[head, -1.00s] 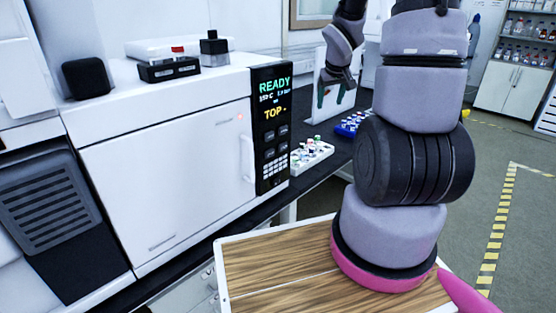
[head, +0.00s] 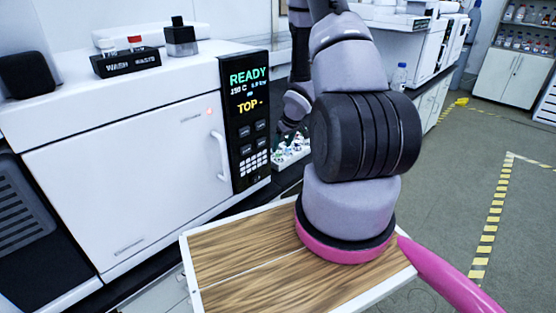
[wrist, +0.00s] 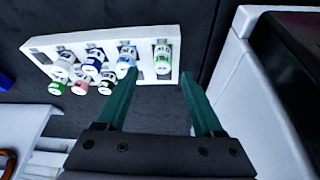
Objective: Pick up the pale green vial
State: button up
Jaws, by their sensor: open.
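A white vial rack (wrist: 38,44) holds several vials with coloured caps. The vial with light green on it (wrist: 163,62) sits at the rack's right end and looks like the pale green vial. My gripper (wrist: 158,76) is open, its two teal fingers pointing toward that end of the rack. The left fingertip is close by the blue-marked vial (wrist: 127,58); the right one is just right of the rack's end. The light green vial shows between the tips, with nothing held. In the head view the rack (head: 292,157) is partly hidden behind my arm.
A white instrument (head: 130,170) with a READY display stands left of the rack; its white side (wrist: 232,80) is close to the right finger in the wrist view. A blue object (wrist: 5,81) is at the left edge. Dark bench surface surrounds the rack.

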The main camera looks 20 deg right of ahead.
aim_at(279, 152)
jog(key=x, duration=0.5)
jog(key=shift+s+a+f, duration=0.1)
jog(key=shift+a+f, duration=0.05)
jog(key=shift+c, duration=0.3)
grip_shut()
